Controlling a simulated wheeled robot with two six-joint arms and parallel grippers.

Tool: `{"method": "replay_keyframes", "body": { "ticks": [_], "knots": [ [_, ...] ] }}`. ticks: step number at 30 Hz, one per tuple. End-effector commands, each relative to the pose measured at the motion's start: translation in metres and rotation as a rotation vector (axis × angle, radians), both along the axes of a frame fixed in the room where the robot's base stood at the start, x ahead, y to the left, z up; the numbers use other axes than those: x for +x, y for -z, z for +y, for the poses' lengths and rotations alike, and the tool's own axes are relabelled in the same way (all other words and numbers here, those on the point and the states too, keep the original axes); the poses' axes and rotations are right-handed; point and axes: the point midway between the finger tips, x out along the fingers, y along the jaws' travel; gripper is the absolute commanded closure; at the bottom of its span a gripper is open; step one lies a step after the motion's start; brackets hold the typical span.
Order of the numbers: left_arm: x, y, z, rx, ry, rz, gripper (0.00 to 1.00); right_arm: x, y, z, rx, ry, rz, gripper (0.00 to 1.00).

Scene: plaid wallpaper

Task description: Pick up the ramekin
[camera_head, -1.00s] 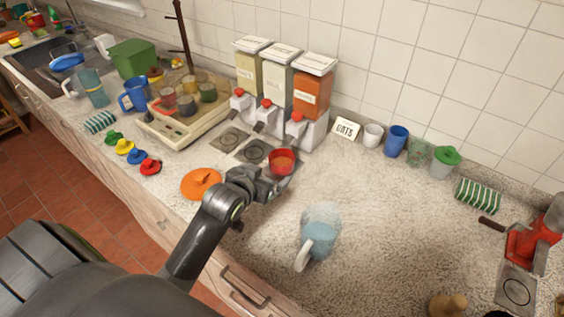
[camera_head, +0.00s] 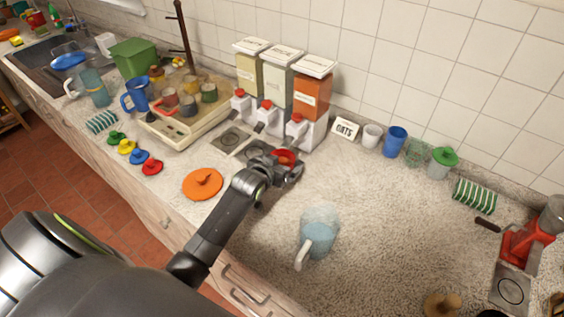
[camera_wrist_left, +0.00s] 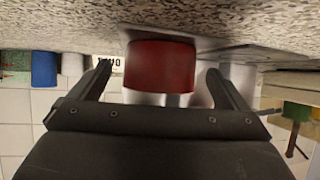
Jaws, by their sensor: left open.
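The ramekin (camera_head: 284,155) is red and round. It stands below the spout of the orange-filled dispenser in the head view, partly hidden by my gripper. In the left wrist view the red ramekin (camera_wrist_left: 160,67) sits between the two fingers, with a gap on either side. My left gripper (camera_head: 288,168) is open around or just in front of it; the fingers also show in the left wrist view (camera_wrist_left: 158,88). I cannot tell whether either finger touches it. My right gripper does not show.
Three dispensers (camera_head: 283,85) stand against the tiled wall behind the ramekin. An orange lid (camera_head: 203,183) lies left of my arm. A blue pitcher (camera_head: 318,238) stands to the right. A tray (camera_head: 160,133) with several cups is at left.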

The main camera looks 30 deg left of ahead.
Motion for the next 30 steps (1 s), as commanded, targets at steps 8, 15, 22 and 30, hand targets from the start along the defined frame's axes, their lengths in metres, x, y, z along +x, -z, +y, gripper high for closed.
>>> {"method": "replay_keyframes", "body": {
  "ticks": [8, 15, 22, 30],
  "knots": [
    [0.0085, 0.0051, 0.0003, 0.000, 0.000, 0.000, 0.03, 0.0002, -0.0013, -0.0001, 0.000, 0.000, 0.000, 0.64],
    [0.0083, 0.0050, 0.0002, 0.000, 0.000, 0.000, 0.16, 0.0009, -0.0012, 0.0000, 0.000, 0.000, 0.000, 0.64],
    [0.0082, 0.0050, 0.0003, 0.000, 0.000, 0.000, 0.47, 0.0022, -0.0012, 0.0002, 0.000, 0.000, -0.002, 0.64],
    [0.0084, 0.0044, 0.0002, 0.000, 0.000, -0.001, 0.58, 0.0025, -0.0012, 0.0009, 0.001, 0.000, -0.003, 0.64]
  ]
}}
